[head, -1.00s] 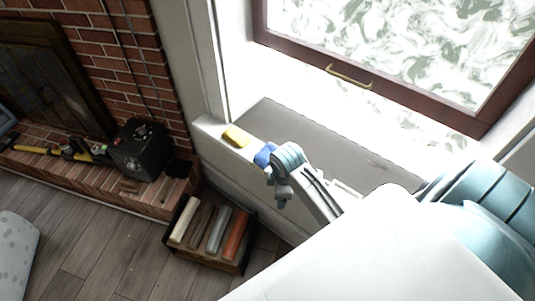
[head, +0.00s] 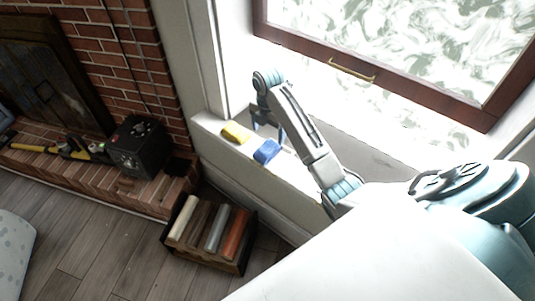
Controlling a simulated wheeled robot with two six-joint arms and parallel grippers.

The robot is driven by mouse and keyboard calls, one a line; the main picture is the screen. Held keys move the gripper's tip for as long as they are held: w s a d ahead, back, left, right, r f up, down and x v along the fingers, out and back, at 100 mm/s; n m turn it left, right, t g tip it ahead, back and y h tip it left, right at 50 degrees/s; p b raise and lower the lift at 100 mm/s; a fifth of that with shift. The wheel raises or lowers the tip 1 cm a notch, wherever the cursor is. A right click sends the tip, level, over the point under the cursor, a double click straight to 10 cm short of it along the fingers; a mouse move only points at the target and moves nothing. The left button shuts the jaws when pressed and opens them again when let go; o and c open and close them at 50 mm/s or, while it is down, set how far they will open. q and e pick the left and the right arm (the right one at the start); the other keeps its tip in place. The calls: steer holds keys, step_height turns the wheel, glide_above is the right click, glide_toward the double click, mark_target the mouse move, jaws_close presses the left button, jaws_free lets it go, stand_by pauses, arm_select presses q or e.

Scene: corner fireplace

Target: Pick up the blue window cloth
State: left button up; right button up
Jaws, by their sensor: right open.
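The blue window cloth (head: 267,151) lies on the white window sill (head: 212,128), just right of a yellow item. It is fully in view. My right gripper (head: 268,130) is open and empty, pointing down above the sill behind the cloth; its fingers are small and partly hidden by the wrist and the bright light. It does not hold the cloth, and I cannot tell whether it touches it. My left gripper is not in view.
A yellow cloth or sponge (head: 236,132) lies close left of the blue cloth. The window frame (head: 400,88) with its brass handle (head: 351,69) rises behind. A crate of rolls (head: 247,262) stands on the floor below. A black box (head: 139,146) sits on the brick hearth.

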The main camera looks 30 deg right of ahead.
mark_target(268, 147)
step_height(268, 147, down, 3)
steer(key=shift+f+p, duration=0.2)
steer(key=shift+p, duration=0.4)
step_height(268, 147, down, 4)
steer(key=shift+a+r+p, duration=0.15)
steer(key=shift+p, duration=0.2)
steer(key=shift+f, duration=0.5)
steer(key=c, duration=1.1)
steer(key=shift+c, duration=0.2)
steer(key=shift+r, duration=0.1)
